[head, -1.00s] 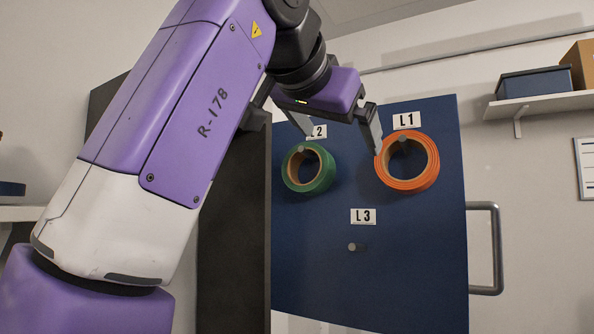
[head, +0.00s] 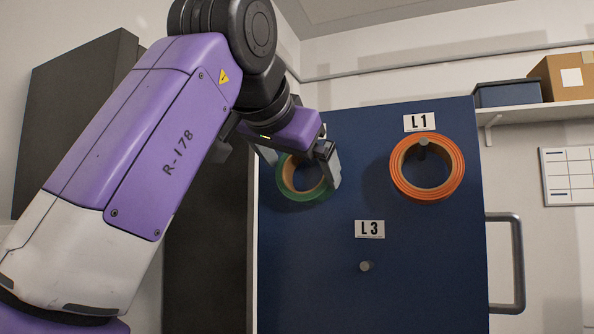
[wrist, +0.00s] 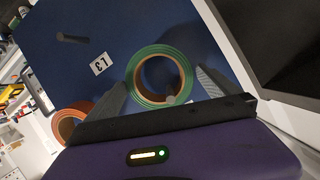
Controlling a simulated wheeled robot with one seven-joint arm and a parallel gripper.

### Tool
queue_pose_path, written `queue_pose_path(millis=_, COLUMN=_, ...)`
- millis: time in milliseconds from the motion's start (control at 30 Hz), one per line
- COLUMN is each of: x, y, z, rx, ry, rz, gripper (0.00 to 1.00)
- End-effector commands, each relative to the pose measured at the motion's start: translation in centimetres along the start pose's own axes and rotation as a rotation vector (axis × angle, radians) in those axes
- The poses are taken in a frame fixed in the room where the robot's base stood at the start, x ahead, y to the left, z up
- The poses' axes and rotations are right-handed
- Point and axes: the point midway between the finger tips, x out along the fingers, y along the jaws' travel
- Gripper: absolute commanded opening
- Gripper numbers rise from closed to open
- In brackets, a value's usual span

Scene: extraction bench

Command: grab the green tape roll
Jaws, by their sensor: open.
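The green tape roll (head: 288,188) hangs on a peg at the upper left of the blue panel (head: 310,260). It has an orange-brown inner ring. My gripper (head: 302,168) is in front of it and hides part of its top and right side. In the wrist view the green roll (wrist: 137,88) lies between the two open fingers of my gripper (wrist: 165,90), with a peg end showing inside its hole. The jaws are open, with nothing gripped. I cannot tell whether a finger touches the roll.
An orange tape roll (head: 455,168) hangs under the L1 label (head: 420,122) to the right. An empty peg (head: 365,266) is below the L3 label (head: 370,229). A metal handle (head: 519,262) is at the panel's right edge. A dark cabinet (head: 205,260) stands left of the panel.

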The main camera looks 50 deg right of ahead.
Motion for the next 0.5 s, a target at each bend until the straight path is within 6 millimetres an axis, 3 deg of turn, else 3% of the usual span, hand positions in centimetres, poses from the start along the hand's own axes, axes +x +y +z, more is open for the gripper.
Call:
queue_pose_path(millis=233, x=3.4, y=0.1, z=-0.3, rx=-0.001, ry=-0.001, rz=0.002, gripper=1.00)
queue_pose_path(millis=500, x=4.2, y=0.1, z=-0.1, rx=-0.001, ry=0.000, rz=0.000, gripper=1.00)
